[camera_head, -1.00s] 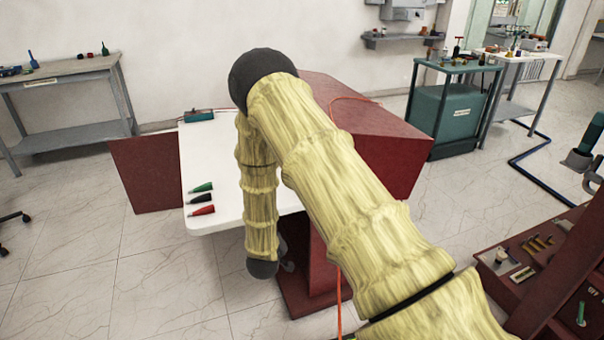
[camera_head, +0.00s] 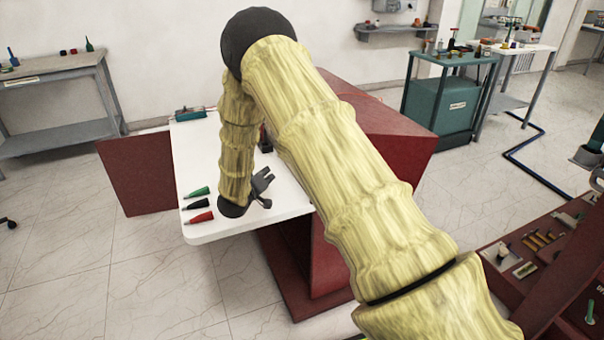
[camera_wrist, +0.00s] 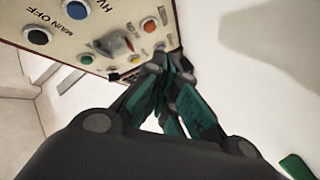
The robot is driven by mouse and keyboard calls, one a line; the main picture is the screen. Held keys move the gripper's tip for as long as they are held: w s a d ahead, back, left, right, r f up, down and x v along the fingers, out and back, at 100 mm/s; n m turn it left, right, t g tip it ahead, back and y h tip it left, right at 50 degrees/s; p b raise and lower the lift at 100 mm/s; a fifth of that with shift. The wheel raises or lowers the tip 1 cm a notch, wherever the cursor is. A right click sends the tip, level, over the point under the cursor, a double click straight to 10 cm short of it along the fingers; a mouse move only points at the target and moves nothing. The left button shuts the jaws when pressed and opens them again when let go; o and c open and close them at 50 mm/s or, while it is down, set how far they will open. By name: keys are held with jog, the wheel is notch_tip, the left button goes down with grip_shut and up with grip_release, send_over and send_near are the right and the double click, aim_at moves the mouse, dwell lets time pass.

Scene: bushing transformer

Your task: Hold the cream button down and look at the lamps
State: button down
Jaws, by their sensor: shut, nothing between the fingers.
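In the wrist view a cream control panel (camera_wrist: 60,38) with the words MAIN OFF fills the upper left. I cannot tell which are lamps and which are buttons, nor whether any is lit. I cannot make out the cream button. My gripper (camera_wrist: 168,66) is shut and empty, its tips overlapping the panel's lower edge; contact is unclear. In the head view my gripper (camera_head: 265,183) is over the white tabletop.
Green (camera_head: 197,193), black (camera_head: 196,204) and red (camera_head: 199,217) clips lie at the left edge of the white table (camera_head: 215,232). A dark red cabinet (camera_head: 385,120) stands behind my arm. A teal cart (camera_head: 447,100) is farther back.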

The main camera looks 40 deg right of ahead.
jog(key=shift+s+d+f+b, duration=0.2)
jog(key=shift+d+f+b, duration=0.1)
jog(key=shift+d, duration=0.7)
jog(key=shift+s+d+f+b, duration=0.15)
jog(key=shift+s+d+b, duration=0.15)
jog(key=shift+d, duration=0.75)
jog(key=shift+s+d+f+b, duration=0.15)
jog(key=shift+d+f+b, duration=0.15)
jog(key=shift+d, duration=0.7)
jog(key=shift+s+d+f, duration=0.15)
jog(key=shift+s+d, duration=0.05)
jog(key=shift+d, duration=0.55)
jog(key=shift+s+d+f, duration=0.1)
jog(key=shift+s+d, duration=0.05)
jog(key=shift+d, duration=0.6)
jog(key=shift+s+d+f, duration=0.1)
jog(key=shift+d, duration=0.35)
jog(key=shift+s+d+f, duration=0.1)
jog(key=shift+d, duration=0.3)
jog(key=shift+a+p, duration=0.1)
jog(key=shift+p, duration=0.2)
jog(key=shift+w+a+r+p, duration=0.1)
jog(key=shift+a+r+p, duration=0.05)
jog(key=shift+a, duration=0.25)
jog(key=shift+w+a+r+p, duration=0.1)
jog(key=shift+a+p, duration=0.05)
jog(key=shift+a, duration=0.25)
